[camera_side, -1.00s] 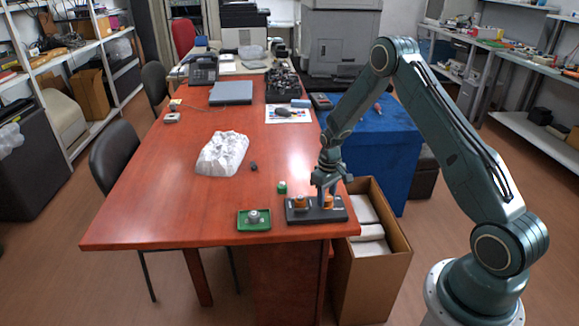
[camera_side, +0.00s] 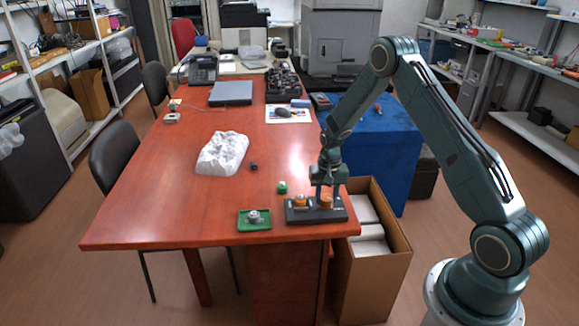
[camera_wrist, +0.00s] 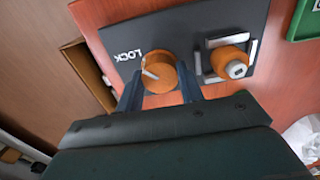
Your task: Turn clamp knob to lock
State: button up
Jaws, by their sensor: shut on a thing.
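The clamp knob is an orange round knob (camera_wrist: 160,73) with a pale pointer line, on a dark base plate (camera_wrist: 120,42) marked LOCK. In the wrist view the pointer is directed toward the upper left, near the LOCK lettering. My gripper (camera_wrist: 160,92) is shut on this knob, one finger on each side. In the side view my gripper (camera_side: 327,190) reaches down onto the right end of the plate (camera_side: 300,217), where the knob (camera_side: 326,201) shows partly behind the fingers. A second orange part with a metal centre (camera_wrist: 230,62) sits in a bracket beside it.
A green tray (camera_side: 254,226) with a grey part stands left of the plate. A small green piece (camera_side: 282,187), a dark piece (camera_side: 253,166) and a white crumpled bag (camera_side: 222,153) lie behind. An open cardboard box (camera_side: 385,285) stands beside the table's right edge.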

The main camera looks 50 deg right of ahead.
aim_at(327, 197)
dwell(0.3)
jog(key=o, duration=1)
jog(key=shift+r, duration=0.15)
notch_tip(327, 197, up, 14)
jog(key=shift+f, duration=0.2)
jog(key=shift+r, duration=0.1)
